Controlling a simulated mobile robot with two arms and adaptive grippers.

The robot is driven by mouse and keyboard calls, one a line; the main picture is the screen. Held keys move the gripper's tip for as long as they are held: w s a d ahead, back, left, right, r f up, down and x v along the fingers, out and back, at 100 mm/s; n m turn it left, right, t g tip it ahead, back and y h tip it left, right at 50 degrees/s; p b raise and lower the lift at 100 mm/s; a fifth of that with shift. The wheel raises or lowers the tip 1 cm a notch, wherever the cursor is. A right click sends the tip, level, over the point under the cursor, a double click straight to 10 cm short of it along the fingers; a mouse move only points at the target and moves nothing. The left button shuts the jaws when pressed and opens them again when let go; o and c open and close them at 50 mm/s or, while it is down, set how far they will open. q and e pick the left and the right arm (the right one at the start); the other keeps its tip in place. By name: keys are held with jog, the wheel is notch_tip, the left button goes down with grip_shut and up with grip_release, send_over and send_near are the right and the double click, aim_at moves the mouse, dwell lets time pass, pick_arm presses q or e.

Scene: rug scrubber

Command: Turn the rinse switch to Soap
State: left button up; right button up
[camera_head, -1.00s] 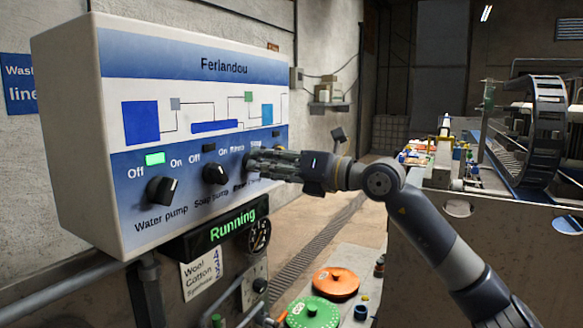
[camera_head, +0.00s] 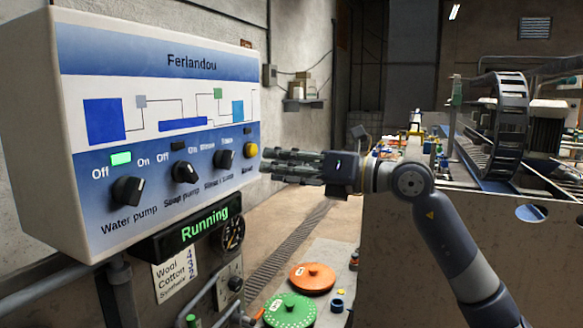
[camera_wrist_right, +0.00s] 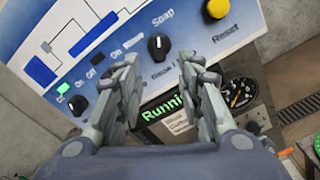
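The white and blue control panel (camera_head: 160,62) stands at the left in the head view. Its rinse switch (camera_head: 224,158) is a black knob between the soap pump knob and the yellow button. It also shows in the wrist view (camera_wrist_right: 159,46), where its white mark points up toward the word Soap. My right gripper (camera_head: 270,162) is off the panel's right edge in the head view, apart from the knob. In the wrist view its fingers (camera_wrist_right: 160,68) are spread with nothing between them, below the knob. My left gripper is not in view.
The water pump knob (camera_head: 127,190), soap pump knob (camera_head: 185,171) and yellow Reset button (camera_head: 250,149) share the panel. A green "Running" display (camera_head: 204,229) and a gauge (camera_head: 232,233) are below. Orange (camera_head: 312,276) and green (camera_head: 290,310) lids stand lower down. A machine is at right.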

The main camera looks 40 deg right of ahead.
jog(key=shift+v, duration=1.05)
jog(key=b+v, duration=0.6)
jog(key=v, duration=0.3)
jog(key=shift+w, duration=0.1)
